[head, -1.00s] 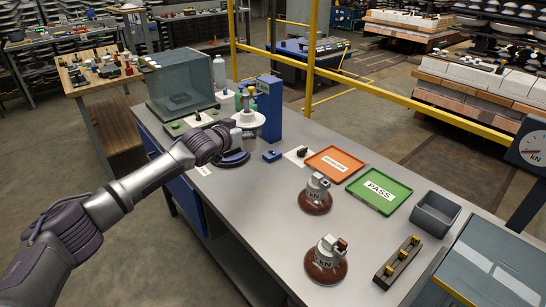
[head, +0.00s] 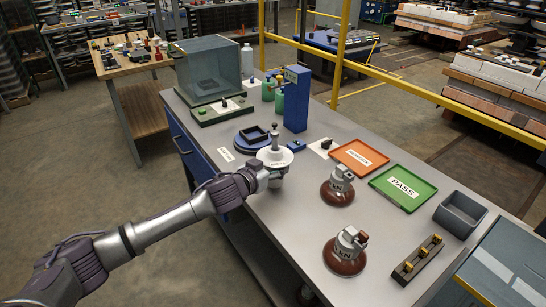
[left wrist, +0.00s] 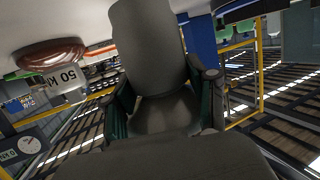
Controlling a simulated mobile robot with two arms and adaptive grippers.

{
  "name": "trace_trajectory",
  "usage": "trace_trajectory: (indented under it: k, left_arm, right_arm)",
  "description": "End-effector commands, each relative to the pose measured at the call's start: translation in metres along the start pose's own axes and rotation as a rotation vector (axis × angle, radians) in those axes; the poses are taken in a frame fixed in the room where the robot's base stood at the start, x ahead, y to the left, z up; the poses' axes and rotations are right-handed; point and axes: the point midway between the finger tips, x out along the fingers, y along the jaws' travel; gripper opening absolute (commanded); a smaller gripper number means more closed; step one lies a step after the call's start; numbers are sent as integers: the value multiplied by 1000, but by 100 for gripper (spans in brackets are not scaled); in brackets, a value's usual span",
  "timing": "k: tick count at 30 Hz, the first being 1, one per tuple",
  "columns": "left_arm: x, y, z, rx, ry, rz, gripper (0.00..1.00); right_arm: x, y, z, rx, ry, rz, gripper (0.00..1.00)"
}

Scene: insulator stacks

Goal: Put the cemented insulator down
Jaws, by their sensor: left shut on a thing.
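The white cemented insulator (head: 275,157) has a round disc with a grey pin standing up from its middle. My left gripper (head: 272,176) is shut on it below the disc. It is upright over the left front part of the grey bench (head: 268,212), in front of the round blue fixture (head: 252,139) and apart from it. I cannot tell whether its underside touches the bench. My right gripper is not in view.
Two brown insulators (head: 338,190) (head: 345,262) with grey caps stand to the right. Behind them lie an orange tray (head: 372,152) and a green PASS tray (head: 388,195). A blue column (head: 297,100) and a clear box (head: 208,72) stand behind. Bare bench lies right of my gripper.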

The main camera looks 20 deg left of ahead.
Motion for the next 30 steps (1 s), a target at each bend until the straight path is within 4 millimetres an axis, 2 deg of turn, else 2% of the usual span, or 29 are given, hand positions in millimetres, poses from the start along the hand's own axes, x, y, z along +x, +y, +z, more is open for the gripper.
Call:
trace_trajectory:
  k: [4,11,12,16,26,30]
  left_arm:
    - [4,0,9,0,9,1,0]
    - [4,0,11,0,9,2,0]
    - [4,0,16,0,-1,0,61]
    - [4,0,16,0,0,0,82]
    - [4,0,16,0,0,0,82]
    - [-8,0,17,-1,0,1,82]
  right_arm:
    - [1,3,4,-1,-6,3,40]
    - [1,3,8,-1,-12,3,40]
    - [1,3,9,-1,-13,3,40]
    - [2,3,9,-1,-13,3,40]
    - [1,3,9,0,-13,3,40]
    - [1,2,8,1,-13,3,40]
